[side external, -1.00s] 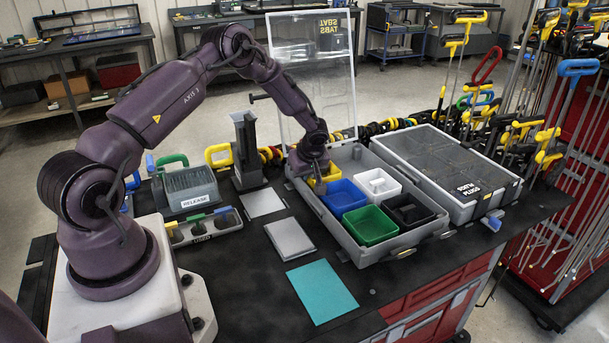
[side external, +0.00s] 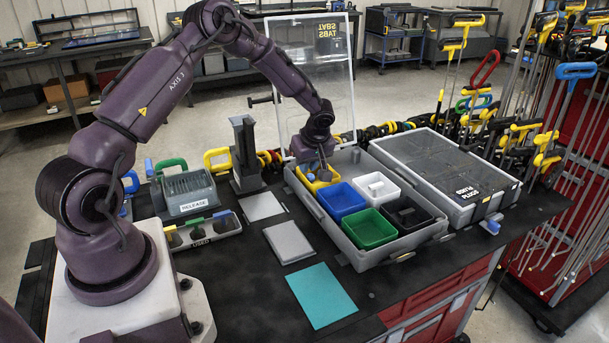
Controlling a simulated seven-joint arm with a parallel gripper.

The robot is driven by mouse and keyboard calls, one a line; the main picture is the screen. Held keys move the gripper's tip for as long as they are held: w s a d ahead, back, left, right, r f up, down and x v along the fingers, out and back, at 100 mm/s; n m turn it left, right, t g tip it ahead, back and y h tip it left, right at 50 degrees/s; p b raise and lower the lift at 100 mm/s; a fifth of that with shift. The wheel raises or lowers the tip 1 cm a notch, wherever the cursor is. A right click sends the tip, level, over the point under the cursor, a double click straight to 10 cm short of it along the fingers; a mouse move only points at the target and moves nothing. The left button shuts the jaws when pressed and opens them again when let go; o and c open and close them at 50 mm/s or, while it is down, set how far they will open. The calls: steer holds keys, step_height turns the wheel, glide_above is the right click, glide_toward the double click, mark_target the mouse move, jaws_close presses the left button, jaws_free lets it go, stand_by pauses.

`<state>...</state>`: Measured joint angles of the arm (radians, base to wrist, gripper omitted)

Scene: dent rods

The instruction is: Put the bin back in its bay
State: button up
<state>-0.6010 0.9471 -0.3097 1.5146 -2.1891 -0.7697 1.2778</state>
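The grey case (side external: 347,240) lies on the black bench with its clear lid (side external: 318,70) standing open behind it. Inside are a yellow bin (side external: 318,186), a blue bin (side external: 342,200), a white bin (side external: 377,187), a green bin (side external: 370,229) and a black bin (side external: 408,214). The yellow bin is at the back left corner of the case and looks slightly raised or tilted. My gripper (side external: 321,172) points down at the yellow bin, with its fingers at or inside the rim. The fingertips are too small and partly hidden to show whether they grip the wall.
A closed grey case (side external: 450,175) with a clear lid stands to the right. A dark upright stand (side external: 245,150), a "RELEASE" box (side external: 188,195) and a "USED" rack (side external: 200,230) stand to the left. A teal mat (side external: 320,295) lies in front. Rods with coloured handles stand at far right.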

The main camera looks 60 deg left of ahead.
steer(key=w+d+r+m+t+y, duration=0.1)
steer(key=w+d+r+m+t, duration=0.2)
steer(key=r, duration=0.7)
steer(key=w+d+r+m+t+y, duration=0.1)
steer(key=w+d+r+t, duration=0.3)
steer(key=r, duration=0.6)
steer(key=s+d+r+m+t+h, duration=0.3)
steer(key=d+r+m, duration=0.1)
steer(key=d+r, duration=0.2)
steer(key=s+d+r+m+t+h, duration=0.25)
steer(key=d+r+m, duration=0.2)
steer(key=d, duration=0.25)
steer(key=s+d+r+m+g+h, duration=0.1)
steer(key=s+d+m+g+h, duration=0.15)
steer(key=s+d, duration=0.5)
steer(key=s+a+f+m+g, duration=0.1)
steer(key=s+f+g, duration=0.1)
steer(key=s, duration=0.7)
steer(key=s+a+f+m+g+y, duration=0.1)
steer(key=s+a+f+m+g, duration=0.1)
steer(key=s, duration=0.7)
steer(key=shift+f, duration=0.3)
